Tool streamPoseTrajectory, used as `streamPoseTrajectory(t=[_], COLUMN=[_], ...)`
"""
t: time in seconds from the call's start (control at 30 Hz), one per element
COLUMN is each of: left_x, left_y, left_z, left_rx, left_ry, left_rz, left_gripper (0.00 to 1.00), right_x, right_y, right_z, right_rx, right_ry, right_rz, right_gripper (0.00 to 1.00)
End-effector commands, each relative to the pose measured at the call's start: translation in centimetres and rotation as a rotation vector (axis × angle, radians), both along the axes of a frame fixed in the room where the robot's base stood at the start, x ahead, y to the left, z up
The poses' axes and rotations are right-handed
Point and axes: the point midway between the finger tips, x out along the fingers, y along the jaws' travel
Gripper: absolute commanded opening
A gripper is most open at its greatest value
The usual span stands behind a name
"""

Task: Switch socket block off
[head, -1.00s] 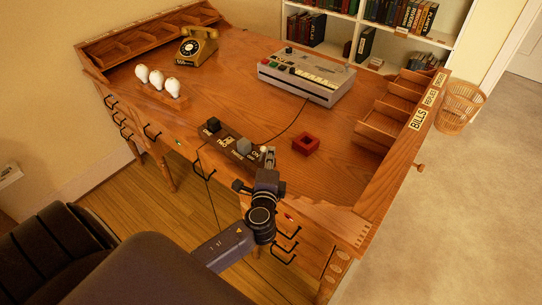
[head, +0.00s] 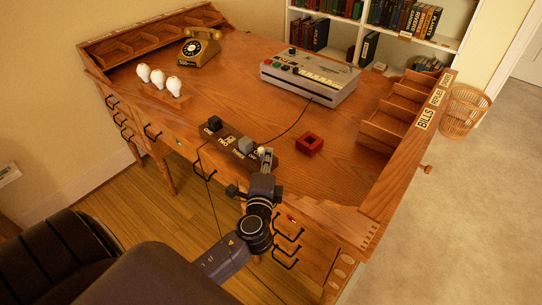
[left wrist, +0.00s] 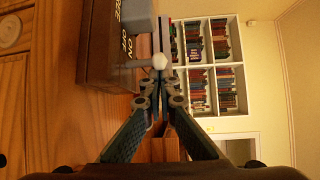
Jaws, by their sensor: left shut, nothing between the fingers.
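The socket block (head: 229,137) is a dark brown strip at the desk's front edge, labelled ONE, TWO and THREE, with a black plug (head: 213,123) and a grey plug (head: 246,145) on it. In the left wrist view the block (left wrist: 98,55) shows ON and OFF lettering beside a switch lever with a pale round tip (left wrist: 159,62). My left gripper (head: 266,154) is shut and empty at the block's right end. Its fingertips (left wrist: 161,84) are close to the lever tip; I cannot tell whether they touch. My right gripper is not in view.
A red square tray (head: 309,144) lies right of the block. A grey console (head: 310,78) with a cable stands behind. Three white bulbs (head: 159,78) on a wooden base and a telephone (head: 201,47) are at the left. The middle of the desk (head: 230,90) is clear.

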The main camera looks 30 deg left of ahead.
Motion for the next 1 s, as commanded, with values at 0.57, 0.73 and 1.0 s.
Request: streamPoseTrajectory(t=[0.57, 0.73, 1.0], left_x=[-1.5, -4.3, -9.2], left_y=[-0.3, -1.8, -4.4], left_z=[-0.2, 0.0, 0.5], left_rx=[-0.001, -0.003, -0.001], left_ry=[0.002, 0.004, 0.003], left_rz=[0.000, 0.000, 0.001], left_gripper=[0.00, 0.00, 0.00], right_x=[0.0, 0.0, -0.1], right_y=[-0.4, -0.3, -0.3], right_z=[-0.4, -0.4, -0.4], right_rx=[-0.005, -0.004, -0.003], right_ry=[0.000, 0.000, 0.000], right_rz=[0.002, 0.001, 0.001], right_gripper=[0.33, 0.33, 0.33])
